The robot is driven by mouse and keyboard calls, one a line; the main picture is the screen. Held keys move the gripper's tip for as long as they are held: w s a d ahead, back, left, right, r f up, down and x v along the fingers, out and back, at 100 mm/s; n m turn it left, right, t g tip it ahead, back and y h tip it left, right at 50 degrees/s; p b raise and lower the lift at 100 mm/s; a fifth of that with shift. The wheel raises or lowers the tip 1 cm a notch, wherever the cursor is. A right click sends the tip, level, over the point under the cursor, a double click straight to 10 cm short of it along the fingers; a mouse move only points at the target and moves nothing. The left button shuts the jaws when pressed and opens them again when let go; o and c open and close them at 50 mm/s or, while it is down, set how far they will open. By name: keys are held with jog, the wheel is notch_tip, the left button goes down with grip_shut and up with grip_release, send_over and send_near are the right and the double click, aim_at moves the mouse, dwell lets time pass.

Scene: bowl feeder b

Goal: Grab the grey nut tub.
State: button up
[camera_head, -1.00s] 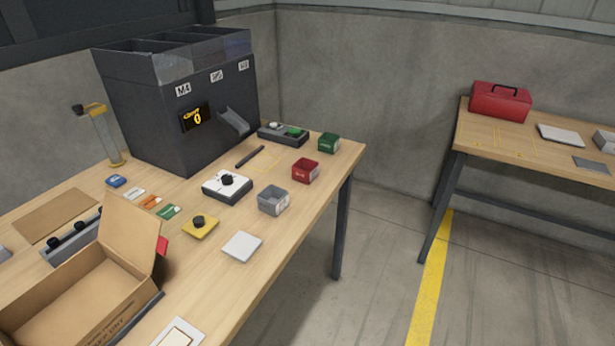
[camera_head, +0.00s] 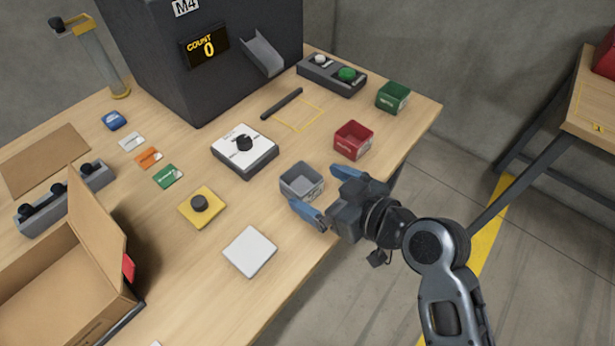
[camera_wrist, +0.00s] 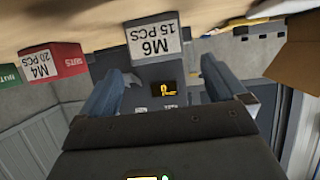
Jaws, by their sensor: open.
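The grey nut tub (camera_head: 302,181) stands upright near the front edge of the wooden table (camera_head: 300,262). In the wrist view the grey tub (camera_wrist: 153,40) carries a label reading M6, 15 PCS, and appears upside down. My gripper (camera_head: 322,194) is open and comes in from the table's front side, with a blue finger to either side of the tub's near part. In the wrist view my gripper's fingers (camera_wrist: 165,90) are spread with the tub between and beyond their tips. I cannot tell whether a finger touches it.
A red tub (camera_head: 353,140) and a green tub (camera_head: 393,97) stand farther along the front edge. A white dial box (camera_head: 245,150) is behind the grey tub. A white pad (camera_head: 250,252) and a yellow knob plate (camera_head: 202,207) lie to the left.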

aim_at(291, 175)
jog(key=shift+p+x, duration=0.6)
jog(key=shift+x, duration=2.15)
jog(key=shift+d+f, duration=0.1)
jog(key=shift+f, duration=0.1)
jog(key=shift+c, duration=0.3)
jog(key=c, duration=1)
